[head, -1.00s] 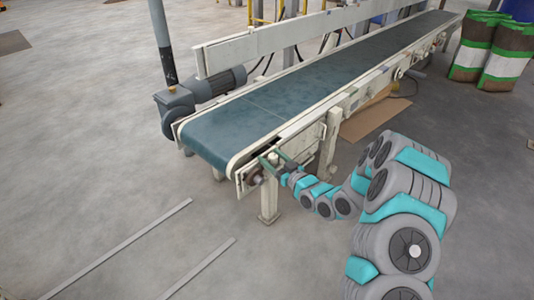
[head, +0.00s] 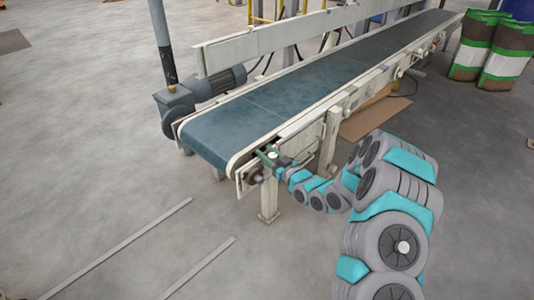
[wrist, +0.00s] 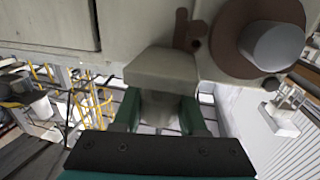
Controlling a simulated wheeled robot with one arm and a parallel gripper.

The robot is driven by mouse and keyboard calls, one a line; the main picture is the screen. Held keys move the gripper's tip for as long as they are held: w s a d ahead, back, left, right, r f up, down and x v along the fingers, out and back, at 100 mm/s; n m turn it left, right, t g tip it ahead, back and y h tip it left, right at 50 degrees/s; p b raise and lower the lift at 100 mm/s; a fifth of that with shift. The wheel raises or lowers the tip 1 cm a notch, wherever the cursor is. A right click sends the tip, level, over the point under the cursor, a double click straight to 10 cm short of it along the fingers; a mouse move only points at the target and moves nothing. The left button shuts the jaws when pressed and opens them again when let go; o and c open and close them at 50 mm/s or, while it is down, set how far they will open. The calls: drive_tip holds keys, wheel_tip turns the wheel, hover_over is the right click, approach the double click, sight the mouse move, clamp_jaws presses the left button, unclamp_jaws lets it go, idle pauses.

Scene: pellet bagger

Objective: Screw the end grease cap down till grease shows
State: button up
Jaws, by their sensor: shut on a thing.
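The grease cap (head: 273,155) is a small pale piece at the near end corner of the conveyor's side frame. My gripper (head: 268,157) has its dark green fingers on either side of it and is shut on it. In the wrist view the two green fingers of my gripper (wrist: 160,112) flank a dull, blurred grey-beige body just below a pale block (wrist: 160,68). The fingers hide much of the cap. I cannot make out any grease.
The conveyor (head: 245,115) with its blue-green belt runs to the upper right. A brown disc with a grey shaft end (wrist: 272,45) is close to my fingers. A conveyor leg (head: 268,197) stands below my gripper. Open floor lies at the left.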

clamp_jaws()
drive_tip(key=shift+m+t+h+b, duration=0.3)
drive_tip(key=shift+b, duration=0.05)
drive_tip(key=shift+f+m+t+h+b, duration=0.15)
drive_tip(key=shift+m+t+h+b, duration=0.35)
drive_tip(key=shift+h, duration=0.3)
drive_tip(key=shift+w+d+m+t+h+b, duration=0.15)
drive_tip(key=shift+d+m+h, duration=0.45)
drive_tip(key=shift+m+h, duration=1.95)
drive_tip(key=shift+d+m+t+h+b, duration=0.15)
drive_tip(key=shift+d+m+h, duration=0.45)
drive_tip(key=shift+m+h, duration=1.9)
drive_tip(key=shift+w+d+m+t+h, duration=0.15)
drive_tip(key=shift+d+m+h, duration=0.7)
drive_tip(key=shift+h, duration=3.1)
drive_tip(key=shift+a+r+m, duration=0.2)
drive_tip(key=shift+r+m, duration=0.05)
drive_tip(key=shift+m, duration=0.05)
drive_tip(key=o, duration=0.7)
unclamp_jaws()
drive_tip(key=shift+f, duration=0.1)
